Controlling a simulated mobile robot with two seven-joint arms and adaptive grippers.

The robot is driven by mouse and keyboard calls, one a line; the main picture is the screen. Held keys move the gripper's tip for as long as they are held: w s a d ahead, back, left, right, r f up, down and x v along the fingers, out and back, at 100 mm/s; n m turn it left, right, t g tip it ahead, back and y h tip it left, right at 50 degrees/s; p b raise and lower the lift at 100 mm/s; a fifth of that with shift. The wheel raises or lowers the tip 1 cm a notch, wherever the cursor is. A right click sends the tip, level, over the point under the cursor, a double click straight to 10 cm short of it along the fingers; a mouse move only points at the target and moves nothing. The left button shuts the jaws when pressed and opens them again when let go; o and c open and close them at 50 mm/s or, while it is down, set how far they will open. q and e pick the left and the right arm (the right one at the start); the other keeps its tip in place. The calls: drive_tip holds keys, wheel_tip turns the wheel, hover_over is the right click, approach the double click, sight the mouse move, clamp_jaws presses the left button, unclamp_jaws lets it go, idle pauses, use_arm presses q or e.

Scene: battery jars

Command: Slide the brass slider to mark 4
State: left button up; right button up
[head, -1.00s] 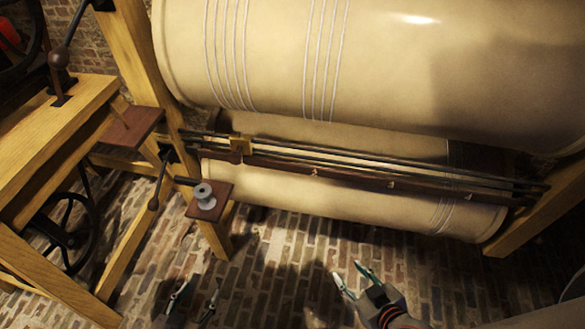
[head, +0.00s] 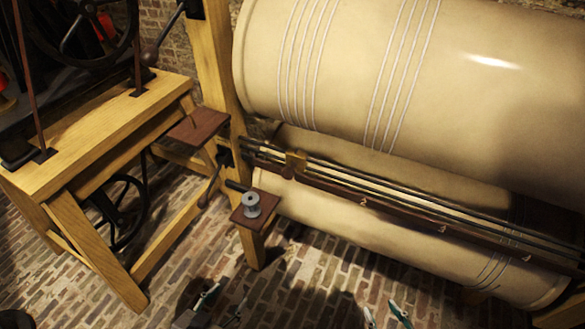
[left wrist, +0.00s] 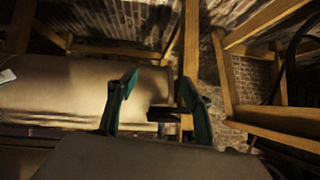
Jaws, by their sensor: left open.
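The brass slider (head: 295,163) sits near the left end of a long dark double rail (head: 400,200) that runs below the big cream drum. Small pale marks lie along the rail's wooden strip to its right; the far one, toward the right end, looks like mark 4 (head: 527,258). My left gripper (head: 222,305) is open and empty at the bottom of the head view, below and left of the slider and well apart from it. Its spread fingers also show in the left wrist view (left wrist: 158,82). My right gripper (head: 384,314) shows its separated fingertips at the bottom edge, open.
The large cream drum (head: 400,80) hangs above the rail, with another roller (head: 310,205) behind and below it. A small shelf with a grey spool (head: 252,204) juts out left of the rail. A wooden bench (head: 100,130) stands at left. The brick floor before the rail is clear.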

use_arm(q)
drive_tip(key=shift+c, duration=1.4)
drive_tip(key=w+d+r+m+t, duration=0.1)
drive_tip(key=w+d+r+m, duration=0.1)
drive_tip(key=m, duration=0.4)
drive_tip(key=w+d+r+m+p, duration=0.1)
drive_tip(key=w+r+m, duration=0.3)
drive_tip(key=w+m, duration=0.2)
drive_tip(key=w+d+r+m+t, duration=0.1)
drive_tip(key=w+d+r+m, duration=0.1)
drive_tip(key=m, duration=0.4)
drive_tip(key=shift+w+d+r+t+p, duration=0.15)
drive_tip(key=shift+w+r+p, duration=0.05)
drive_tip(key=shift+w+r, duration=0.3)
drive_tip(key=shift+w+d+r+t+p, duration=0.15)
drive_tip(key=shift+w+r, duration=0.25)
drive_tip(key=shift+r, duration=0.15)
drive_tip(key=m+t+h+p, duration=0.1)
drive_tip(key=m+t+h, duration=0.25)
drive_tip(key=m, duration=1.55)
approach(287, 176)
drive_tip(key=x, duration=0.4)
drive_tip(key=shift+t+y, duration=0.25)
drive_tip(key=shift+y, duration=0.2)
drive_tip(key=x, duration=0.6)
drive_tip(key=shift+w+d+f, duration=0.15)
drive_tip(key=shift+w, duration=0.1)
